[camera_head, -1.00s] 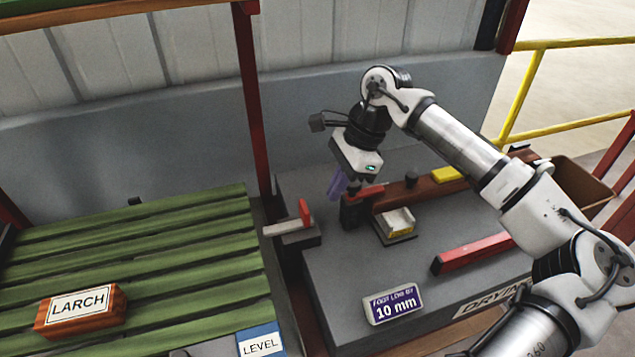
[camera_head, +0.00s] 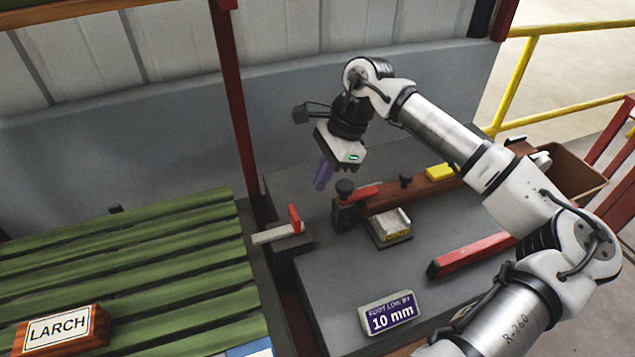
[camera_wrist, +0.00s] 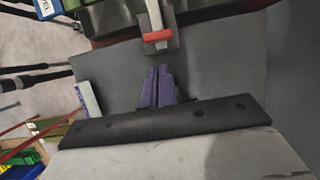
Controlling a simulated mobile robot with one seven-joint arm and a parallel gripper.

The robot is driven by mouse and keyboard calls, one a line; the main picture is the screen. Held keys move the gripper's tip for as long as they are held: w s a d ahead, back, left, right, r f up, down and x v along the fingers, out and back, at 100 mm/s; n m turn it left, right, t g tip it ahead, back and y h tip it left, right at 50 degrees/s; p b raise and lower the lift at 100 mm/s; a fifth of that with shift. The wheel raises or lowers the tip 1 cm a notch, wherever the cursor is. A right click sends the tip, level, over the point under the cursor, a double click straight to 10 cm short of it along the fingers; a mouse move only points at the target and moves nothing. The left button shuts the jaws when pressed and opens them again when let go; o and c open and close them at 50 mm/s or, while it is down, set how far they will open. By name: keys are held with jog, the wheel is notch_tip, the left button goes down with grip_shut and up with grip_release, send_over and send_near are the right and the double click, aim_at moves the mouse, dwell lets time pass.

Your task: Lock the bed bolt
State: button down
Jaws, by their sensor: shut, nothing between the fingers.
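The bed bolt (camera_head: 276,233) is a pale grey bar with a red upright handle (camera_head: 295,218). It sits on a dark block at the left end of the grey deck, and its bar points left toward the green slatted bed (camera_head: 130,265). I cannot tell whether its tip enters anything. In the wrist view the bolt (camera_wrist: 157,38) shows at the top, with its red piece across it. My gripper (camera_head: 320,184) has purple fingers, shut and empty, pointing down. It is above and to the right of the bolt, apart from it. The fingers also show in the wrist view (camera_wrist: 158,84).
A black knob (camera_head: 345,188) on a dark post stands close right of my fingers, with a red lever (camera_head: 368,192) beside it. A brown beam (camera_head: 415,188), a metal cradle (camera_head: 391,225), a red bar (camera_head: 470,255) and a 10 mm sign (camera_head: 390,315) occupy the deck.

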jog(key=p, duration=0.2)
send_near(287, 229)
jog(key=f, duration=0.2)
jog(key=d+f, duration=0.1)
jog(key=shift+w+f, duration=0.1)
jog(key=shift+f, duration=0.3)
jog(key=shift+a+f+b, duration=0.1)
jog(key=shift+a+b, duration=0.2)
jog(key=shift+a, duration=0.05)
jog(key=a+b, duration=0.1)
jog(key=a, duration=0.1)
jog(key=s+a+b, duration=0.1)
jog(key=shift+s+a, duration=0.2)
jog(key=shift+a, duration=0.2)
jog(key=shift+a+r, duration=0.1)
jog(key=shift+r, duration=0.15)
